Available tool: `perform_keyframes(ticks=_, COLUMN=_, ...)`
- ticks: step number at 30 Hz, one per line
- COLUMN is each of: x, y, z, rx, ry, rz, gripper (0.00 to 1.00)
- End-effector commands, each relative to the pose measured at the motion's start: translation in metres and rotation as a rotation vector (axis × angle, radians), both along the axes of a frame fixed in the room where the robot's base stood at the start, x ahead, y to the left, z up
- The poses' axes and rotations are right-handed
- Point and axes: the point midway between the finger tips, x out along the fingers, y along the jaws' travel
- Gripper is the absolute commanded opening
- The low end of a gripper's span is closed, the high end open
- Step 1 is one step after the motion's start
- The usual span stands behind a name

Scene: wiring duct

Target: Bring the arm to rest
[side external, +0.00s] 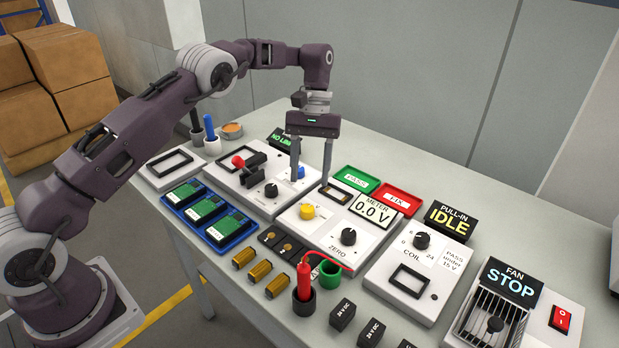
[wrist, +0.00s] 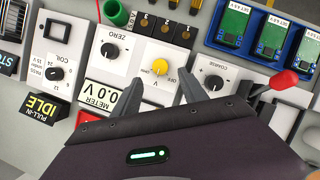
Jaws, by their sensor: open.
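My gripper (side external: 311,165) is open and empty, with its two fingers pointing down above the bench, over the white panels in the middle. In the wrist view its fingertips (wrist: 158,88) stand on either side of the yellow knob (wrist: 160,67), which is on the meter panel. From these views I cannot tell how high the tips are above the panel. The meter (side external: 376,210) reads 0.0 V. My arm reaches in from the left and bends down at the wrist.
A panel with a red-knobbed lever (side external: 238,161) stands left of the meter panel. Green and red trays (side external: 401,200) lie behind it. A blue rack of green boards (side external: 208,212), a red probe in a black holder (side external: 304,281) and a green cup (side external: 330,273) stand in front. A coil panel (side external: 416,270) and fan unit (side external: 494,310) stand right.

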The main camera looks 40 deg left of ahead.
Motion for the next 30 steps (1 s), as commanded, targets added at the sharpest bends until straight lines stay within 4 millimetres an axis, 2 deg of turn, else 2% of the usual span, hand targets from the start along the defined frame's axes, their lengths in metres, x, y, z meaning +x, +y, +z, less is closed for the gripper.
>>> perform_keyframes(ticks=3, x=0.000, y=0.000, z=0.002, rx=0.000, ry=-0.003, rz=-0.001, gripper=0.51)
perform_keyframes(ticks=5, x=-0.001, y=0.000, z=0.014, rx=0.001, ry=-0.024, rz=-0.004, gripper=0.51)
perform_keyframes(ticks=8, x=-0.011, y=0.000, z=0.063, rx=0.004, ry=-0.105, rz=-0.024, gripper=0.51)
perform_keyframes(ticks=10, x=-0.030, y=0.000, z=0.108, rx=0.012, ry=-0.187, rz=-0.052, gripper=0.51)
perform_keyframes(ticks=12, x=-0.057, y=-0.001, z=0.149, rx=0.022, ry=-0.277, rz=-0.090, gripper=0.51)
perform_keyframes(ticks=14, x=-0.088, y=-0.002, z=0.178, rx=0.034, ry=-0.354, rz=-0.127, gripper=0.51)
perform_keyframes(ticks=15, x=-0.111, y=-0.003, z=0.194, rx=0.043, ry=-0.406, rz=-0.156, gripper=0.51)
perform_keyframes(ticks=17, x=-0.149, y=-0.004, z=0.212, rx=0.063, ry=-0.486, rz=-0.204, gripper=0.51)
perform_keyframes(ticks=18, x=-0.175, y=-0.005, z=0.219, rx=0.078, ry=-0.537, rz=-0.238, gripper=0.51)
perform_keyframes(ticks=21, x=-0.240, y=-0.006, z=0.221, rx=0.124, ry=-0.661, rz=-0.325, gripper=0.51)
perform_keyframes(ticks=24, x=-0.290, y=-0.006, z=0.207, rx=0.171, ry=-0.763, rz=-0.403, gripper=0.51)
perform_keyframes(ticks=27, x=-0.321, y=-0.004, z=0.189, rx=0.210, ry=-0.829, rz=-0.458, gripper=0.51)
perform_keyframes(ticks=30, x=-0.334, y=-0.004, z=0.178, rx=0.229, ry=-0.861, rz=-0.485, gripper=0.51)
